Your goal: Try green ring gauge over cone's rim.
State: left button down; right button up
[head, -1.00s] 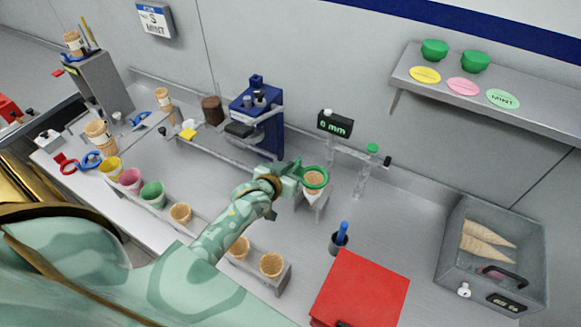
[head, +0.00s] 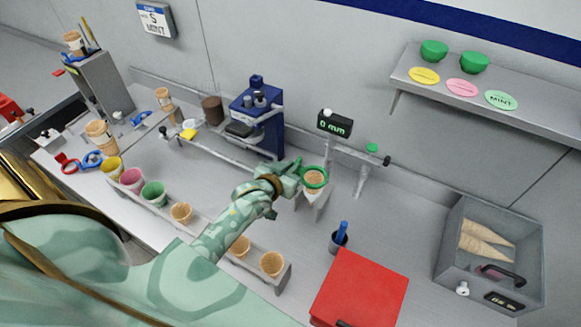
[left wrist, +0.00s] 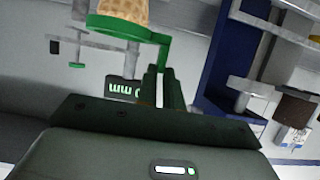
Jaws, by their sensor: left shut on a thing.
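The green ring gauge (head: 315,178) is held in my left gripper (head: 296,170), which is shut on its handle. A tan waffle cone (head: 314,187) stands upright in a grey stand (head: 313,207), and the ring sits around or just above its top; the head view does not settle which. In the left wrist view the ring (left wrist: 112,28) shows with the waffle cone (left wrist: 124,10) inside it, and its handle runs into the jaws of the left gripper (left wrist: 163,88). My right gripper is not in view.
A measuring display reading 0 mm (head: 334,123) stands behind the cone. A blue press (head: 262,120) is to the left. A red box (head: 360,290) and a dark cup with a blue handle (head: 338,240) are in front. A rack of cups (head: 205,223) lies under my arm.

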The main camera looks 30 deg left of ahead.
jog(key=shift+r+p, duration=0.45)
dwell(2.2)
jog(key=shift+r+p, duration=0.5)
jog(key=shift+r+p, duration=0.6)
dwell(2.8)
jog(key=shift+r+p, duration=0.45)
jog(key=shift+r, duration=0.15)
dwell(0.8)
